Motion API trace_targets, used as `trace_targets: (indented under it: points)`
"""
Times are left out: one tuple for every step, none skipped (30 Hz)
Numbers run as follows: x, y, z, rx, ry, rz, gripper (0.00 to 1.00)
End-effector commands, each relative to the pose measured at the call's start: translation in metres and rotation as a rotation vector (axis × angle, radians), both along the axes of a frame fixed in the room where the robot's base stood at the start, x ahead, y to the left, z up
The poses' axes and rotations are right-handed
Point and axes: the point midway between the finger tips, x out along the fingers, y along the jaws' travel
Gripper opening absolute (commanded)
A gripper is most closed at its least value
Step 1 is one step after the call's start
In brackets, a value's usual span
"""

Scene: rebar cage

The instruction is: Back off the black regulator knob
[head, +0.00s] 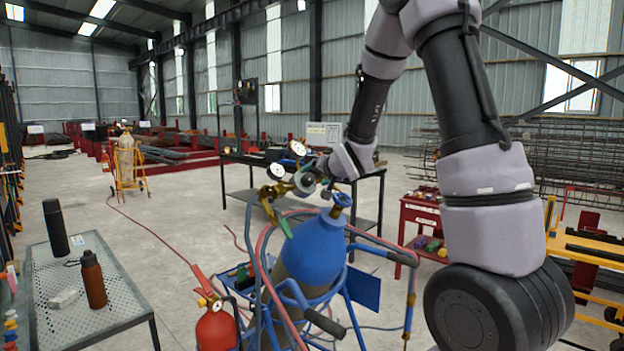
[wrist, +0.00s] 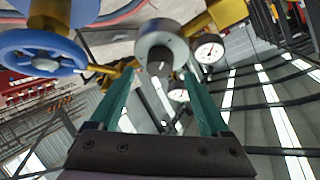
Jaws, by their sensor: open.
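The regulator sits at the top of a blue gas cylinder (head: 318,245), with two white-faced gauges, one at the upper right (head: 298,148) and one at the lower left (head: 276,171). In the wrist view, a grey round regulator part (wrist: 160,38) with a small dark end faces me; I cannot tell clearly whether that end is the black knob. My gripper (wrist: 160,75) is open, its two green fingers on either side of this part. Contact cannot be told. In the head view my gripper (head: 312,178) is at the regulator and hides much of it.
A blue valve handwheel (wrist: 42,54) is left of the fingers in the wrist view. The cylinder stands in a blue cart (head: 345,290) with hoses and a red extinguisher (head: 216,328). A perforated table (head: 115,300) stands left and a dark workbench (head: 235,158) behind. Open floor lies left.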

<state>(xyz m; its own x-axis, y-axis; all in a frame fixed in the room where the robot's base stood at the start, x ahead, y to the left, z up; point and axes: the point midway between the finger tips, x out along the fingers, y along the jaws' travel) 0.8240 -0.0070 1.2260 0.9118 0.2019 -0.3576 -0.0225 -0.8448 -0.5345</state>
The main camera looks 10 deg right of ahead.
Motion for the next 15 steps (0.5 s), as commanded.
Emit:
trace_targets:
  points:
    - [-0.01, -0.003, 0.006, 0.002, -0.003, -0.002, 0.8]
    - [-0.017, -0.004, 0.008, 0.002, -0.002, -0.001, 0.8]
    - [-0.024, -0.006, 0.011, 0.002, -0.003, -0.002, 0.8]
    - [-0.029, -0.007, 0.012, 0.001, -0.002, -0.001, 0.8]
    - [-0.034, -0.008, 0.014, 0.001, -0.002, -0.001, 0.8]
    - [-0.04, -0.009, 0.017, 0.0, -0.002, 0.0, 0.8]
    - [-0.045, -0.01, 0.018, 0.0, -0.002, 0.0, 0.8]
    - [-0.048, -0.011, 0.02, 0.0, -0.002, 0.0, 0.8]
    - [-0.052, -0.012, 0.021, -0.001, -0.002, 0.001, 0.8]
    - [-0.055, -0.013, 0.022, 0.0, -0.001, 0.0, 0.8]
    - [-0.058, -0.013, 0.023, 0.0, -0.001, 0.0, 0.8]
    - [-0.06, -0.014, 0.024, 0.0, -0.001, 0.0, 0.8]
    - [-0.062, -0.014, 0.024, 0.0, 0.0, 0.0, 0.8]
    - [-0.063, -0.014, 0.025, 0.0, 0.0, 0.0, 0.8]
    - [-0.064, -0.014, 0.025, 0.0, 0.0, 0.0, 0.8]
